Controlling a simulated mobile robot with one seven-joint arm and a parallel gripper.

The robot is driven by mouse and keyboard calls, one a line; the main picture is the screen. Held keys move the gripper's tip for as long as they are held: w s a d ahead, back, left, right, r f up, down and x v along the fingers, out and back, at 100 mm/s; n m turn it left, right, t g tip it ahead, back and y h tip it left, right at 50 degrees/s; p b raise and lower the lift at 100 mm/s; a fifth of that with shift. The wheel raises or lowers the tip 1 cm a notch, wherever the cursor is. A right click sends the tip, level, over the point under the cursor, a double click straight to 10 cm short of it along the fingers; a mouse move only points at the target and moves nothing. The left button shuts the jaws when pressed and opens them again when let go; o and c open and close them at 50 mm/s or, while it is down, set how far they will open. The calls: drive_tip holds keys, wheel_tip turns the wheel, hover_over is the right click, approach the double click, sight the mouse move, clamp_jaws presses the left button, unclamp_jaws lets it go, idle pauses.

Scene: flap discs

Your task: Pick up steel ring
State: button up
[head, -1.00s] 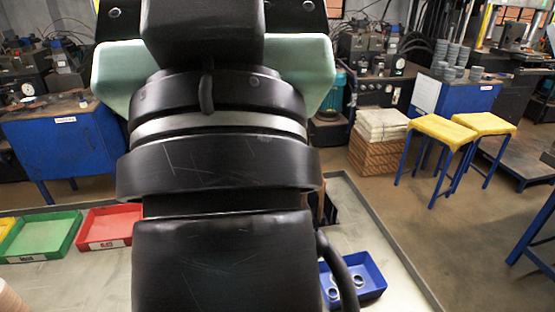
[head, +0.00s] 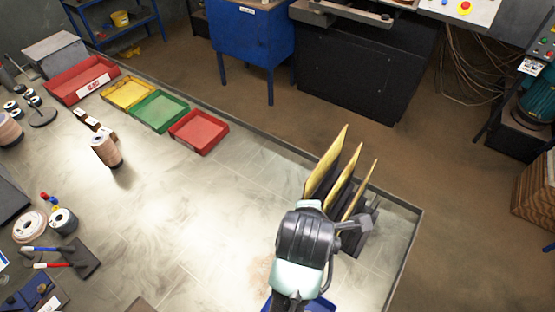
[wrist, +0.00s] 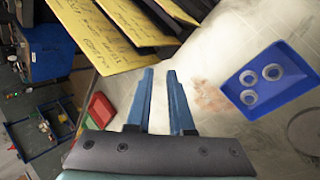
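Three small silvery rings lie in a blue tray (wrist: 285,90) at the right of the wrist view. In the head view only part of the blue tray (head: 321,305) shows at the bottom edge, behind my arm; the rings are hidden there. My gripper (wrist: 159,75) has two blue fingers with an empty gap between them. It is open, apart from the tray and left of it in the wrist view.
Upright yellow plates (head: 345,178) stand in a dark rack close to my gripper. Red (head: 199,131), green (head: 159,111) and yellow (head: 128,92) trays line the table's back edge. Spools and tools lie at left; the middle of the table is clear.

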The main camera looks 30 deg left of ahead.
drive_tip(key=s+d+f+n+g+h+p, duration=0.1)
drive_tip(key=s+f+n+g+p, duration=0.2)
drive_tip(key=s, duration=0.4)
drive_tip(key=s+d+f+n+g+h, duration=0.1)
drive_tip(key=s+f+n+g, duration=0.2)
drive_tip(key=s+f+n, duration=0.3)
drive_tip(key=shift+m, duration=0.5)
drive_tip(key=f, duration=0.3)
drive_tip(key=s+f+p, duration=0.1)
drive_tip(key=f, duration=0.2)
drive_tip(key=shift+s+d, duration=0.15)
drive_tip(key=shift+s, duration=0.05)
drive_tip(key=shift+f+p, duration=0.6)
drive_tip(key=shift+f, duration=2.4)
drive_tip(key=shift+c, duration=0.3)
clamp_jaws()
